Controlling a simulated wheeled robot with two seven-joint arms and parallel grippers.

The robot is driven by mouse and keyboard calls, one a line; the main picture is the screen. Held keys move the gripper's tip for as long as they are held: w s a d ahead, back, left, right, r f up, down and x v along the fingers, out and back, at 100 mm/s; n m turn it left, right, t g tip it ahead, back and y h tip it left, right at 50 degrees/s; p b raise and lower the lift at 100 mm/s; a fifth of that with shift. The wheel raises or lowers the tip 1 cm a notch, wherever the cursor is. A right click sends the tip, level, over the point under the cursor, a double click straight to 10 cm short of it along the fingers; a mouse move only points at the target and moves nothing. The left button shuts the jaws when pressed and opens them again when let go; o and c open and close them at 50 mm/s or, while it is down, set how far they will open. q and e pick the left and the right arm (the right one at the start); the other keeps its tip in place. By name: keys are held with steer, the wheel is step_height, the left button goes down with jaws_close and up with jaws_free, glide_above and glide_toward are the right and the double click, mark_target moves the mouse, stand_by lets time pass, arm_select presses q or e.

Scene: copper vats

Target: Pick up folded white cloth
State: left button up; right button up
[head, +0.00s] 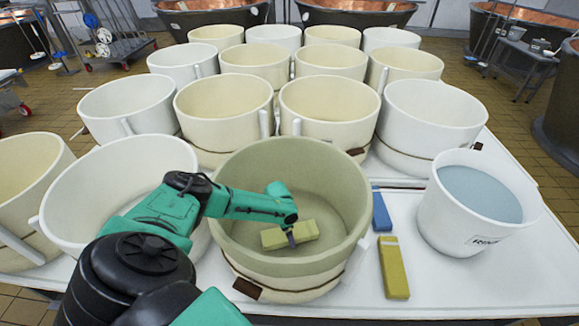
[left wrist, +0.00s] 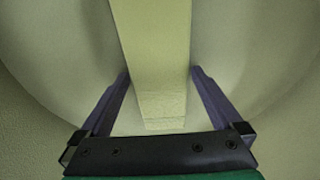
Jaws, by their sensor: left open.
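A pale yellow block (head: 303,231), perhaps the folded cloth, lies inside the large round tub (head: 340,185) at the front centre. I see no plainly white folded cloth. My left gripper (head: 291,238) reaches down into this tub, at the block. In the left wrist view the block (left wrist: 155,60) runs lengthwise between the two dark fingers of my left gripper (left wrist: 160,76). The fingers are open, one on each side of it, with a narrow gap visible near the fingertips. Whether the block is lifted off the tub floor cannot be told. My right gripper is not in view.
A yellow block (head: 394,270) and a blue block (head: 381,211) lie on the white table (head: 450,285) right of the tub. A white bucket of bluish liquid (head: 455,215) stands farther right. Several tubs (head: 225,105) crowd behind and left.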

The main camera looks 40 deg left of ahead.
arm_select(q)
steer(key=shift+r, duration=0.1)
steer(key=c, duration=1.3)
